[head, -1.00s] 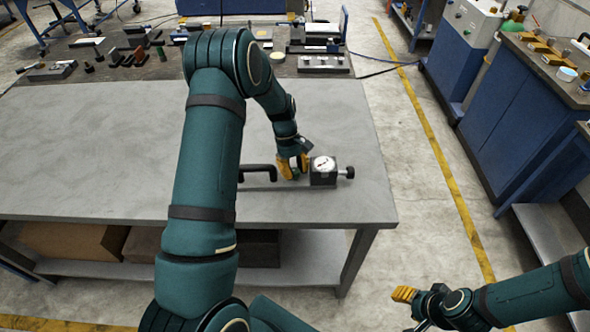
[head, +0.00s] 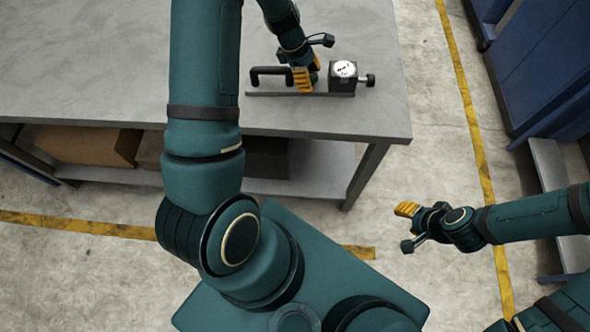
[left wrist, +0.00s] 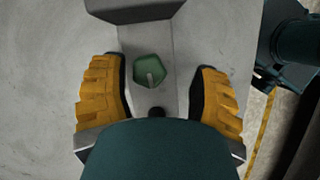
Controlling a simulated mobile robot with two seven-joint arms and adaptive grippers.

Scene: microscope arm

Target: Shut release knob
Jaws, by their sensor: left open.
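A green hexagonal knob (left wrist: 151,70) with a pale line on its top sits on the grey device in the left wrist view. In the head view only a bit of green shows beside the yellow fingers. My left gripper (head: 305,78) is open at the device. In the left wrist view its yellow fingers (left wrist: 160,85) stand either side of the knob, with a gap on both sides. My right gripper (head: 406,211) hangs off the table at the right; its yellow finger pads show, but their opening is unclear.
The device has a flat base (head: 270,94), a black handle (head: 268,72) on the left and a block with a round dial (head: 343,80) and black side knob on the right. It sits near the front edge of the grey table (head: 120,60). The tabletop to the left is clear.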

